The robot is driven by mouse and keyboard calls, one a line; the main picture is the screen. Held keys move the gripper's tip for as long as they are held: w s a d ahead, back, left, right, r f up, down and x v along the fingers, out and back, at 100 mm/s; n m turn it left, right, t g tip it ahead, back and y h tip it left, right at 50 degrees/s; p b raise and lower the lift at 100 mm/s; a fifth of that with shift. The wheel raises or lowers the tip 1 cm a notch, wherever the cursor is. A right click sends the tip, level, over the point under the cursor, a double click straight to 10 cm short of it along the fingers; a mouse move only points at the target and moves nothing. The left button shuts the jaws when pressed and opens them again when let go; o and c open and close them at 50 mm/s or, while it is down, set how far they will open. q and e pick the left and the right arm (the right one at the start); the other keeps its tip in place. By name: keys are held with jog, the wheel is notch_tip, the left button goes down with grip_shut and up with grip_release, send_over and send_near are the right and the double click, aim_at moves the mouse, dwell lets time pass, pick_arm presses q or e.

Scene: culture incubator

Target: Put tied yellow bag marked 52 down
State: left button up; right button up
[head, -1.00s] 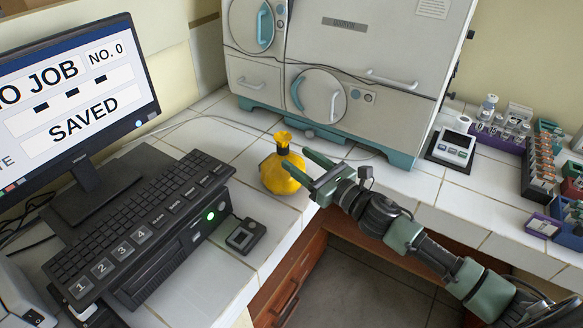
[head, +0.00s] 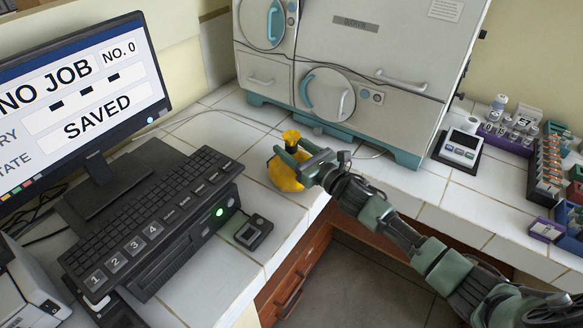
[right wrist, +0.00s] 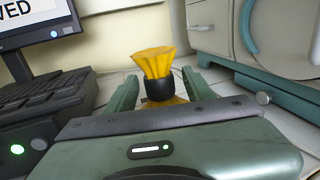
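The yellow bag (head: 284,178) stands upright on the white tiled counter (head: 237,119), in front of the incubator. Its flared top (right wrist: 153,62) and black tied neck (right wrist: 160,89) show in the right wrist view; its lower body is mostly hidden there by my gripper. No number can be read on it. My right gripper (head: 290,152) is open at neck height. Its fingers (right wrist: 160,76) lie on either side of the neck, with a gap showing on each side. My left gripper is not in view.
A keyboard (head: 150,215) on a black box and a monitor (head: 85,100) stand left. A small black device (head: 253,233) lies nearer the front edge. The incubator (head: 350,75) is behind. A meter (head: 461,146) and several tube racks (head: 548,165) stand right.

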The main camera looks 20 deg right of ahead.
grip_shut()
dwell(1.1)
jog(key=shift+r, duration=0.1)
